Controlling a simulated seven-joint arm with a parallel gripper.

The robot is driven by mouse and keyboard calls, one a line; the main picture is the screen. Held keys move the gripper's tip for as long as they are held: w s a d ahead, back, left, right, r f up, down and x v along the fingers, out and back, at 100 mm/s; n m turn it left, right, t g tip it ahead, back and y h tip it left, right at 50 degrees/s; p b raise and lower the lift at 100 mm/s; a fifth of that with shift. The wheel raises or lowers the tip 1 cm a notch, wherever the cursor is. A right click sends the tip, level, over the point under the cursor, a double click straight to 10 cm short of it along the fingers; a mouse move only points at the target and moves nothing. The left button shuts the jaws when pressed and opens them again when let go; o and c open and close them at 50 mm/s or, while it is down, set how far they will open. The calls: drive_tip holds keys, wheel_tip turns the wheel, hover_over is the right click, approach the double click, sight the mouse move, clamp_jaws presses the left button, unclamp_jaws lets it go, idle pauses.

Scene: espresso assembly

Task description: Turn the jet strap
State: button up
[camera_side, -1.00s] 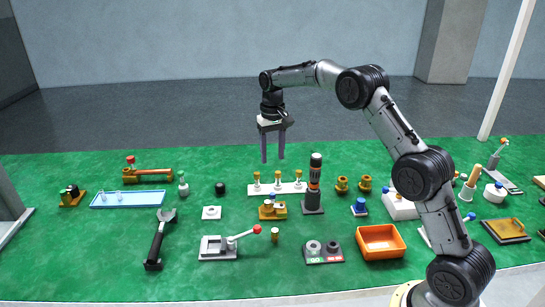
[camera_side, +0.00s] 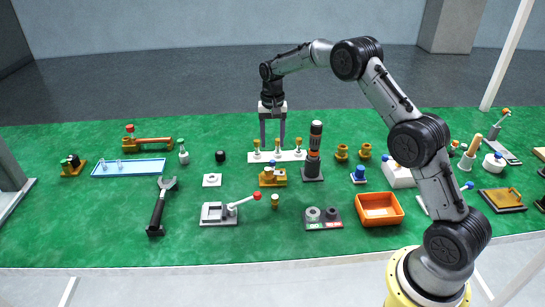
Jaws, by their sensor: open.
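My gripper (camera_side: 272,142) points straight down with its two fingers apart and nothing between them. Its fingertips show just in front of or above a white strip (camera_side: 285,157), which bears several brass pieces with pale tops. I cannot tell for sure which part is the jet strap. A small brass block (camera_side: 272,176) sits in front of the strip, below my gripper in the picture. A brass bar with a red knob (camera_side: 146,142) lies at the back left, well away from my gripper.
A dark tamper-like post (camera_side: 315,150) stands close to the right of my gripper. A lever fixture with a red ball (camera_side: 222,213), a wrench-like tool (camera_side: 160,208) and an orange bin (camera_side: 379,210) are nearer the front. A blue tray (camera_side: 126,169) lies left. Green mat (camera_side: 110,225) is clear at front left.

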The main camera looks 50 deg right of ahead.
sight(273, 160)
wheel_tip(273, 160, down, 7)
drive_tip(key=shift+f, duration=0.1)
drive_tip(key=shift+c, duration=0.4)
clamp_jaws()
